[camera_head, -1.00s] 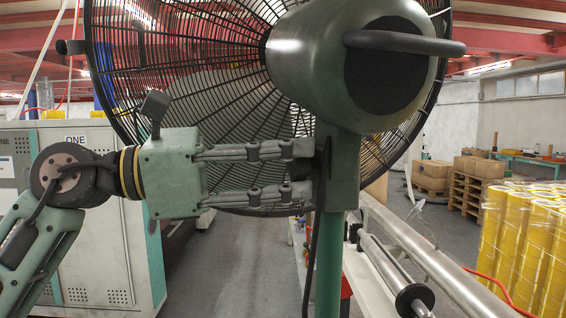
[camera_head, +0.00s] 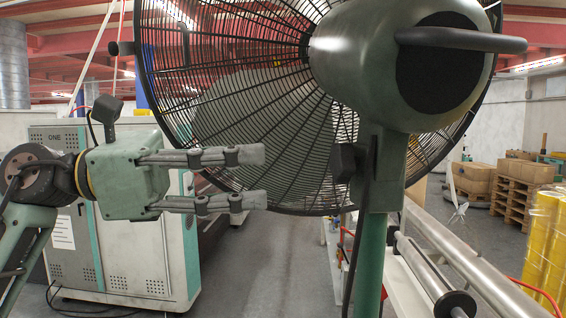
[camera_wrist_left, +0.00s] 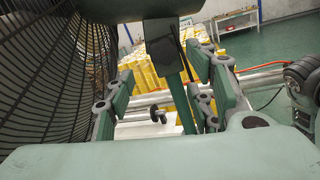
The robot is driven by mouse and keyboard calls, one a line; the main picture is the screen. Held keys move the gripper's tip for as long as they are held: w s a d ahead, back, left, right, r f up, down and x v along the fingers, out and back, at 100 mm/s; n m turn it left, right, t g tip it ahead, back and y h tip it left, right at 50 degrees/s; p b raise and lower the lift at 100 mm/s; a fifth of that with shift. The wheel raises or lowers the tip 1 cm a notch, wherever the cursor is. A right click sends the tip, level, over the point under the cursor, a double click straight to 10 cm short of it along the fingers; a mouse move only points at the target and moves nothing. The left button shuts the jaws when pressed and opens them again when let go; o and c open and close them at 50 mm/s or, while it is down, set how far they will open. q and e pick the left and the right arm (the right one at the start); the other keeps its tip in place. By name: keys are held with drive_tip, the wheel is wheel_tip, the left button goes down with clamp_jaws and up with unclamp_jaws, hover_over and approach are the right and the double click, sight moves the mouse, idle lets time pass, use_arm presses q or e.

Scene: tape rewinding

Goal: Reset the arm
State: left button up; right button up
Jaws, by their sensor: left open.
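My left gripper (camera_head: 252,177) comes in from the left in the head view. Its two fingers point right, spread apart, with nothing between them. A large green stand fan (camera_head: 365,60) with a black wire cage is close in front of me. The fingertips are left of the fan's pole (camera_head: 371,262), with a gap to it and to the dark knob on the fan's neck. In the left wrist view the open fingers (camera_wrist_left: 160,100) show at both sides, with the fan's pole (camera_wrist_left: 181,96) seen beyond them. My right gripper is not in view.
A grey machine cabinet (camera_head: 120,250) stands behind my left arm. A metal roller frame (camera_head: 450,250) is right of the fan pole. Yellow wrapped rolls (camera_head: 545,240) and boxes on pallets (camera_head: 520,172) stand at the right. The floor (camera_head: 260,260) between cabinet and rollers is clear.

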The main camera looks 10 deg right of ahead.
use_arm(q)
drive_tip(key=shift+a, duration=0.85)
drive_tip(key=shift+w, duration=0.1)
